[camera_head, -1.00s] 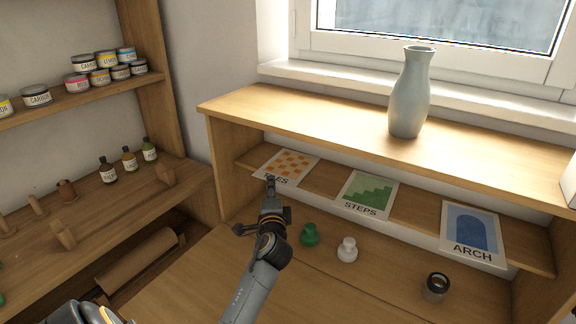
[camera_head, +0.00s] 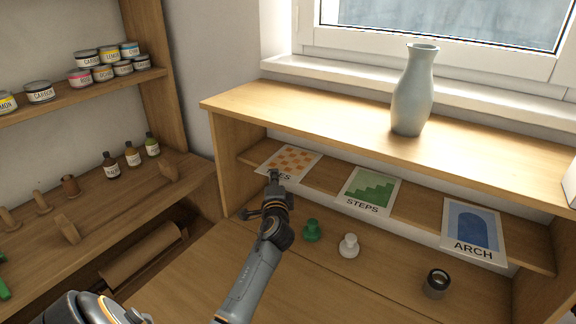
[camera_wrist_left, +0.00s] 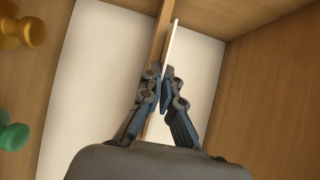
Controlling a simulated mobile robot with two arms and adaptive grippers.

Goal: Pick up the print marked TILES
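The TILES print (camera_head: 291,159), white with an orange checker pattern, leans on the narrow shelf at the left end of the cubby. My left gripper (camera_head: 274,176) is at its lower edge and covers part of its lettering. In the left wrist view the print (camera_wrist_left: 173,50) shows edge-on as a thin white strip. The fingers of my left gripper (camera_wrist_left: 162,88) are close together with the strip's lower edge between them, and they look shut on it. The print still rests at the shelf. My right gripper is not in view.
The STEPS print (camera_head: 368,190) and the ARCH print (camera_head: 472,230) stand to the right. A green knob (camera_head: 311,231), a white knob (camera_head: 348,246) and a dark loupe (camera_head: 437,284) are on the bench. A vase (camera_head: 412,92) stands on the top board (camera_head: 300,110).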

